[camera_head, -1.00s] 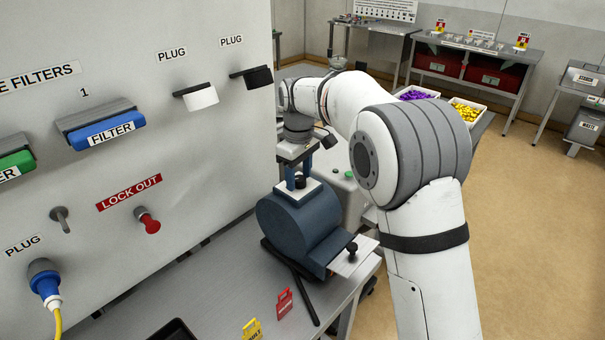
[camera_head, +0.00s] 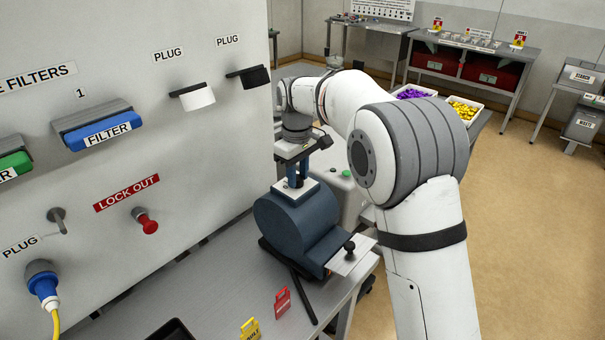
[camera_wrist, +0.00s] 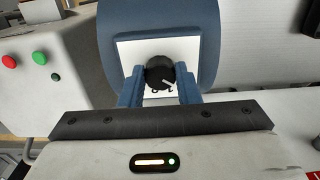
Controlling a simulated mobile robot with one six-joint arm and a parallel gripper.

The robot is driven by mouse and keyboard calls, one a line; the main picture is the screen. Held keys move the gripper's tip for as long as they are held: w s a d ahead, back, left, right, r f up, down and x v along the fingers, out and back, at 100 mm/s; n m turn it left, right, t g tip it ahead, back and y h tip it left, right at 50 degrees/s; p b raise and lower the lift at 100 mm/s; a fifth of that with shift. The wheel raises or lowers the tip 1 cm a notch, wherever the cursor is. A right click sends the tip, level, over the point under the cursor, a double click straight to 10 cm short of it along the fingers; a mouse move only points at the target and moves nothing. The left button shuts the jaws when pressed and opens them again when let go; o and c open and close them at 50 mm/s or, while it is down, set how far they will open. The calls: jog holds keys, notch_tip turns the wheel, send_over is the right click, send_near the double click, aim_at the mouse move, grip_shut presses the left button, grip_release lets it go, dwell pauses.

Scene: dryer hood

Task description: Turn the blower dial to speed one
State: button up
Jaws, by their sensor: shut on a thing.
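The blower (camera_head: 292,222) is a dark blue rounded housing on the grey table, with a white plate on its top. The black blower dial (camera_wrist: 159,71) sits on that white plate (camera_wrist: 126,50) in the wrist view. A light pointer mark on the dial points to the lower right. My gripper (camera_wrist: 160,83) points down over the plate, its two blue fingers on either side of the dial and shut on it. In the head view my gripper (camera_head: 297,178) hides most of the dial.
A second black knob (camera_head: 350,246) stands on a white plate at the blower's front. Red (camera_head: 282,302) and yellow (camera_head: 250,329) tags lie on the table (camera_head: 225,290). The panel with filters and plugs (camera_head: 190,140) rises at left. A box with green button (camera_head: 346,173) stands behind.

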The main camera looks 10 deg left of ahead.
jog(key=m, duration=0.6)
jog(key=shift+a+r+m, duration=0.25)
jog(key=shift+m, duration=0.05)
jog(key=shift+w, duration=0.1)
dwell(0.4)
jog(key=o, duration=0.9)
jog(key=shift+f, duration=0.1)
jog(key=shift+o, duration=0.3)
notch_tip(320, 180, up, 8)
jog(key=shift+f+b, duration=0.15)
jog(key=shift+b, duration=0.15)
jog(key=shift+d, duration=0.1)
